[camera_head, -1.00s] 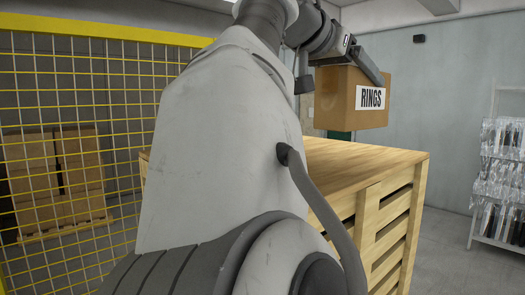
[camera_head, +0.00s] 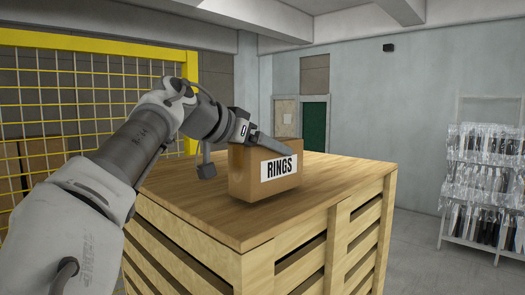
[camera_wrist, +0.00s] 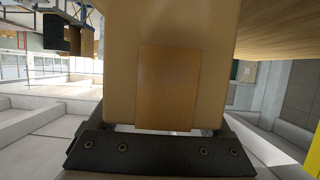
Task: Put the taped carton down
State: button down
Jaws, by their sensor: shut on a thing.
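The taped carton (camera_head: 250,176) is a brown cardboard box with a white label reading RINGS. In the wrist view the carton (camera_wrist: 118,70) fills the middle, with a darker brown tape strip on its face. My gripper (camera_head: 264,142) is shut on the carton near its top; the dark gripper bar (camera_wrist: 160,150) shows along the bottom of the wrist view. The carton looks upright at the wooden crate's flat top (camera_head: 205,213). Its lower edge is on or just above the boards; I cannot tell which. The far finger is hidden behind the carton.
The crate top is bare around the carton, with free room in front and to the right. The crate has slatted sides (camera_head: 345,240). A yellow mesh fence (camera_head: 90,38) stands at left. A rack of bagged items (camera_head: 485,170) stands at right, apart from the crate.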

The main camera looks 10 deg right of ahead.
jog(key=shift+f, duration=0.35)
jog(key=shift+f, duration=0.2)
grip_release()
jog(key=shift+r, duration=0.1)
jog(key=shift+s+r, duration=0.1)
jog(key=shift+r, duration=0.05)
jog(key=b+v, duration=0.1)
jog(key=v, duration=1)
jog(key=shift+s+a, duration=0.25)
jog(key=shift+a, duration=0.05)
